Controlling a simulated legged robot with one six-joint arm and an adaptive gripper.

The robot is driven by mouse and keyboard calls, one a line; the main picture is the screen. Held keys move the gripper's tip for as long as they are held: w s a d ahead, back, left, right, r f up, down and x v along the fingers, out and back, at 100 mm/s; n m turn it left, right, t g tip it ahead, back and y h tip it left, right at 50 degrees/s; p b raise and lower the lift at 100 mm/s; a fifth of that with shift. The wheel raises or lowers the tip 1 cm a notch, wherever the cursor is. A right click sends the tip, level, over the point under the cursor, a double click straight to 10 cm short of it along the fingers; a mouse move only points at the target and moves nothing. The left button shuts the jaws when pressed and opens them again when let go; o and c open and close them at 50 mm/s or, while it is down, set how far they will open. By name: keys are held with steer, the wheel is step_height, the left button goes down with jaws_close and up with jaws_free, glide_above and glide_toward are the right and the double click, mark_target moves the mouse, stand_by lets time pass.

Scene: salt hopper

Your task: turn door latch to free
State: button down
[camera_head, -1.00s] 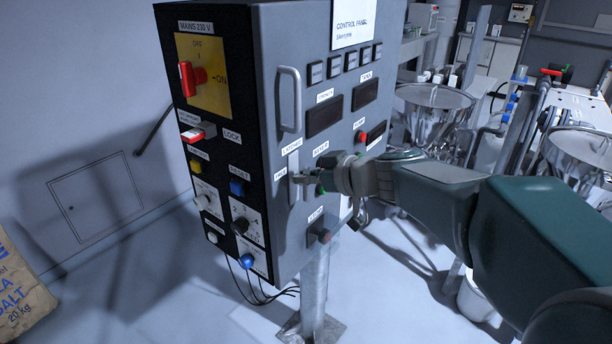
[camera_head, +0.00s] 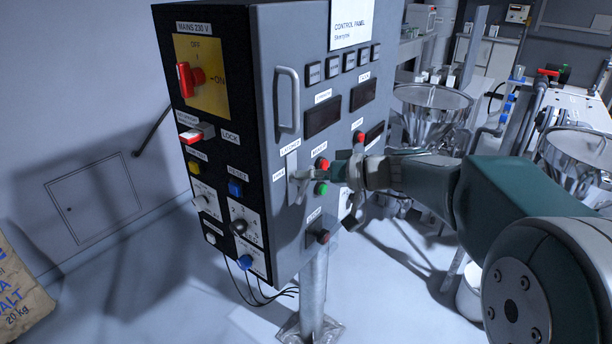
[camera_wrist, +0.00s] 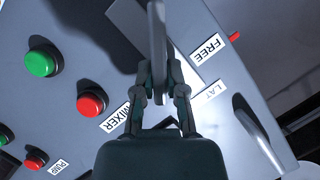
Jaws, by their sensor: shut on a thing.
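The door latch is a pale grey lever (camera_head: 303,176) on a narrow upright plate (camera_head: 291,188) on the control panel's door. In the head view it points right, toward my gripper. A "LATCHED" label (camera_head: 290,151) sits above the plate and a "FREE" label (camera_head: 279,173) to its left. My gripper (camera_head: 330,174) is shut on the lever. In the wrist view the lever (camera_wrist: 157,45) stands between my gripper's fingers (camera_wrist: 160,90), with the "FREE" label (camera_wrist: 208,50) to its right. The gripper's body hides part of the door there.
The control panel box (camera_head: 270,230) stands on a post. Red (camera_head: 322,164) and green (camera_head: 321,188) buttons sit close to the latch. A door handle (camera_head: 287,100) juts out above. Steel hoppers (camera_head: 432,105) stand behind at right. A salt sack (camera_head: 18,285) lies at lower left.

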steer(key=m, duration=0.1)
steer(key=m+y, duration=0.1)
steer(key=m, duration=0.1)
steer(key=f+m+g+y, duration=0.1)
steer(key=shift+w+d, duration=0.2)
steer(key=shift+w, duration=0.1)
steer(key=shift+f+m+y, duration=0.25)
steer(key=shift+m+y, duration=0.2)
steer(key=shift+m, duration=0.6)
steer(key=shift+f+m+y, duration=0.2)
steer(key=shift+m+y, duration=0.25)
steer(key=shift+m, duration=0.6)
steer(key=c, duration=0.7)
jaws_free()
steer(key=shift+d+f, duration=0.1)
steer(key=shift+w, duration=0.1)
steer(key=v, duration=1.2)
